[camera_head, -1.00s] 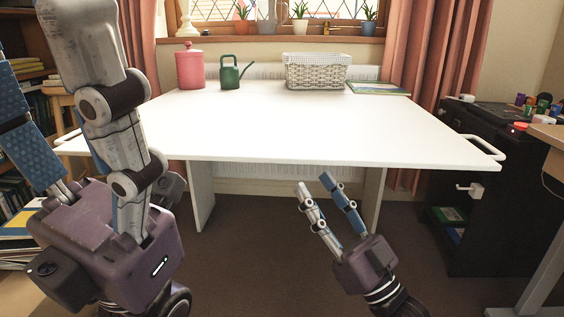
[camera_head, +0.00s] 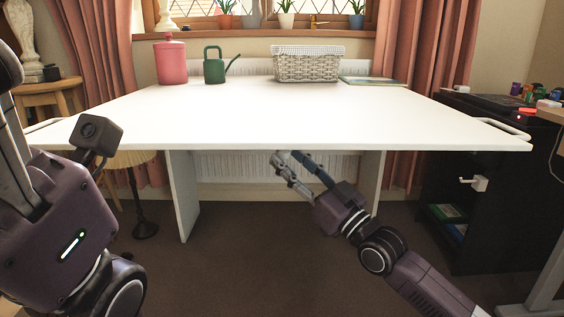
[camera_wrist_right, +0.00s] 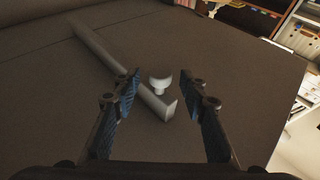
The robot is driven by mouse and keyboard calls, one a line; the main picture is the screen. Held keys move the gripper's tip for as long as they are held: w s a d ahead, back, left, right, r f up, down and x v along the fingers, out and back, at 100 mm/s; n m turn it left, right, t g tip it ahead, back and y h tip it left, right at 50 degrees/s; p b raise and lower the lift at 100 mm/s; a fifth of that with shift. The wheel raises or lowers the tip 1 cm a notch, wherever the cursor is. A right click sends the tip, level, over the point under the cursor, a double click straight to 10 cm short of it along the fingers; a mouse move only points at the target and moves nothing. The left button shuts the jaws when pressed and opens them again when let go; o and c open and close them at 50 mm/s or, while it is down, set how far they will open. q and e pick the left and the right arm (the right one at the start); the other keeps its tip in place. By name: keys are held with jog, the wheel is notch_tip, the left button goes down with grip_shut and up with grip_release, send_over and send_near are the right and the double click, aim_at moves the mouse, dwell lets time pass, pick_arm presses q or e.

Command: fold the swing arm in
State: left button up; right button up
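In the right wrist view a pale bar, seemingly the swing arm (camera_wrist_right: 108,63), runs diagonally across a dark brown flat surface. A pale rounded knob (camera_wrist_right: 160,84) shows close to its near end; I cannot tell if they are joined. My right gripper (camera_wrist_right: 168,88) is open, with the knob and bar end in view between its fingers, apparently not touched. In the head view my right gripper (camera_head: 286,157) reaches under the front edge of the white tabletop (camera_head: 270,115). The swing arm does not show there. My left gripper (camera_head: 12,140) is at the left edge, its fingers mostly cut off.
On the tabletop stand a pink canister (camera_head: 171,62), a green watering can (camera_head: 214,68), a white basket (camera_head: 307,66) and a flat book (camera_head: 374,81). A black cabinet (camera_head: 500,200) stands at the right. The floor (camera_head: 270,270) in front is clear.

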jog(key=shift+b+x, duration=0.5)
jog(key=shift+x, duration=1)
jog(key=shift+c, duration=0.2)
grip_shut()
